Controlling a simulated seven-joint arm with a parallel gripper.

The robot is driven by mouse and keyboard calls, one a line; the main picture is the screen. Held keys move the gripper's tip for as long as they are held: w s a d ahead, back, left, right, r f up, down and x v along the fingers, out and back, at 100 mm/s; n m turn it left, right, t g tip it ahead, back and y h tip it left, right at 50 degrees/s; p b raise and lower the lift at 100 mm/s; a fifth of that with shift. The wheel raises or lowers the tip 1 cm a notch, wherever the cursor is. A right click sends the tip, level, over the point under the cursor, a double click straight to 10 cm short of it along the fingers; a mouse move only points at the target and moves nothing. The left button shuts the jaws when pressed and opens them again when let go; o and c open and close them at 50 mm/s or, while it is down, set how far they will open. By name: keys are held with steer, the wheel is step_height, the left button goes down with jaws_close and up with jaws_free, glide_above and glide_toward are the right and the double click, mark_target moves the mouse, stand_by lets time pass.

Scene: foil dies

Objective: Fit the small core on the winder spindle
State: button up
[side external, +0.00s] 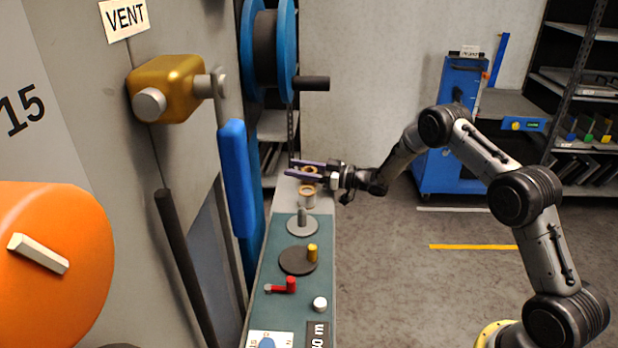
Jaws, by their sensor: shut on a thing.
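A second tan ring-shaped piece (307,196) stands on the bench just below the fingers in the picture. A grey upright spindle on a round base (302,222) stands nearer the camera, with nothing on it. Nearer still is a dark disc (297,262) with a short brass post. I cannot tell from this view which post is the winder spindle.
A red crank (284,286) and a white knob (320,304) sit on the green bench top. A blue-flanged reel (265,45) and a blue upright bar (235,178) stand left of the bench. A blue cabinet (455,130) is at the back. Open floor lies right of the bench.

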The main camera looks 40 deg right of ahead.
jaws_close()
steer(key=shift+r, duration=0.6)
step_height(320, 180, up, 2)
steer(key=shift+s+r, duration=0.1)
steer(key=shift+r, duration=0.15)
steer(key=s+r, duration=0.9)
steer(key=s, duration=0.4)
steer(key=a+f, duration=0.3)
steer(key=a, duration=1.1)
